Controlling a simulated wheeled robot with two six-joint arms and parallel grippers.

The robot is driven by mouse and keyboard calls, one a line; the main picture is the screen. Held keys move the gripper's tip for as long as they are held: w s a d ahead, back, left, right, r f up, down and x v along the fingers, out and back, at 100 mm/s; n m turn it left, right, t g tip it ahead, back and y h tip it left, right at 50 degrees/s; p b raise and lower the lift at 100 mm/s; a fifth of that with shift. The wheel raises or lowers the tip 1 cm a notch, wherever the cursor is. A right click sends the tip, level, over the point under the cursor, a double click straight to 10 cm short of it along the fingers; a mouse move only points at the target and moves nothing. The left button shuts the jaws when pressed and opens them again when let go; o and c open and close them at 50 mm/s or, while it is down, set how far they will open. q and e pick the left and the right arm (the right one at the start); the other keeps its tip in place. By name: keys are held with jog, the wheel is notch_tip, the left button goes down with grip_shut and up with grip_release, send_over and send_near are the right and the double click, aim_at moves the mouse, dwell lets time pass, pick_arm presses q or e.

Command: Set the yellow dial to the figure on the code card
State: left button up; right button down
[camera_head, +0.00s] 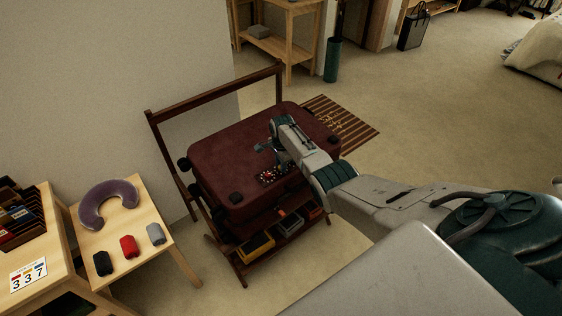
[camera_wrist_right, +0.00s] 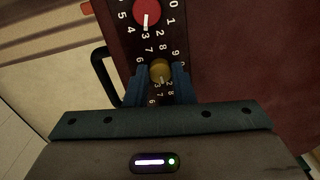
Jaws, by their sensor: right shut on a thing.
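The yellow dial (camera_wrist_right: 160,70) sits on a black number panel (camera_wrist_right: 132,35) of the maroon suitcase (camera_head: 235,150). My right gripper (camera_wrist_right: 162,78) is shut on the yellow dial, one blue finger on each side. The dial's pointer and the figure it points at are not clear. Beside it, the red dial (camera_wrist_right: 147,10) has its white mark towards the 3. The code card (camera_head: 28,274) shows 3 3 7 with small coloured marks above, at lower left in the head view. My left gripper is out of view.
The suitcase lies on a dark wooden rack (camera_head: 160,150) with trays below. A small wooden table (camera_head: 140,215) at left holds a purple neck pillow (camera_head: 106,200) and several rolled cloths. A striped mat (camera_head: 345,125) lies behind; open carpet extends right.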

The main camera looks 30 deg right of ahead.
jog(key=shift+w+r+m+p, duration=0.1)
jog(key=shift+m+p, duration=0.35)
jog(key=shift+m, duration=1.55)
jog(key=c, duration=1.2)
grip_release()
jog(key=shift+c, duration=0.2)
notch_tip(320, 180, up, 11)
jog(key=shift+s, duration=0.25)
jog(key=shift+f, duration=0.2)
